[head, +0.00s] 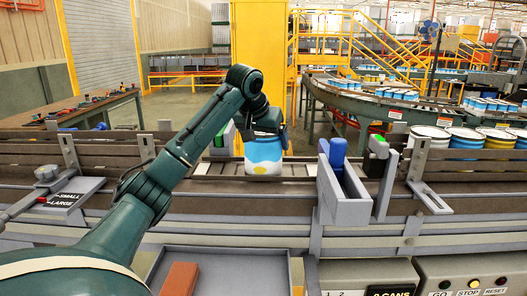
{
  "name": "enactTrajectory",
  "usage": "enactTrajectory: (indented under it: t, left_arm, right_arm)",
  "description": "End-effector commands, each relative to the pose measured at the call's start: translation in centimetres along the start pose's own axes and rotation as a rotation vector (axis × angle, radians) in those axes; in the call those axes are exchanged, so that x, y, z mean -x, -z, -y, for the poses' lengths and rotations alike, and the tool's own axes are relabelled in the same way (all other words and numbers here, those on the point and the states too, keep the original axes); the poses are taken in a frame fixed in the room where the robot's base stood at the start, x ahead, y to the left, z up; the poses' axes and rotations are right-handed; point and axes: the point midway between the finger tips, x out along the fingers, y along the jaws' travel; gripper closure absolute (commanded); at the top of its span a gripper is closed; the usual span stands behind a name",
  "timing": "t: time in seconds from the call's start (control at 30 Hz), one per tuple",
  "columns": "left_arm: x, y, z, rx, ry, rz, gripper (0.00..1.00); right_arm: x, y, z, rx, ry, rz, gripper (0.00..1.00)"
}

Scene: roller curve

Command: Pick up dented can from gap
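A can (264,158) with blue, white and yellow bands stands upright in the gap of the conveyor line, near the middle of the head view. I cannot make out a dent on the side facing me. My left gripper (266,124) is right at the can's top, reaching down from the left arm. Its dark fingers seem to lie at the can's sides, but the arm covers part of them, so I cannot tell whether they press on it. My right gripper is not in view.
A grey bracket with a blue block (337,155) stands right of the can. More cans (464,138) sit at the right. A tray (235,268) with a red-brown block (180,279) and a button panel (470,280) are in front.

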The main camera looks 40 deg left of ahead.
Motion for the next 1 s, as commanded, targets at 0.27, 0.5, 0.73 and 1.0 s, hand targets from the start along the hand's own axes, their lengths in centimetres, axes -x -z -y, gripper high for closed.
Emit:
enactTrajectory:
  t: [0.27,0.5,0.73,1.0]
  left_arm:
    - [0.1,0.1,0.0,0.000,-0.001,-0.003,0.41]
    - [0.3,0.2,0.0,0.001,-0.001,-0.003,0.42]
    - [2.1,1.4,-0.1,0.001,-0.003,-0.006,0.42]
    - [6.4,4.1,-0.1,0.001,-0.004,-0.006,0.42]
  right_arm:
    - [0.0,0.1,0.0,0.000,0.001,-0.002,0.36]
    - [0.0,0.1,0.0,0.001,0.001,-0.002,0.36]
    - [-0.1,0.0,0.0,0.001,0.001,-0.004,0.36]
    - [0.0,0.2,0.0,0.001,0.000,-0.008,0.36]
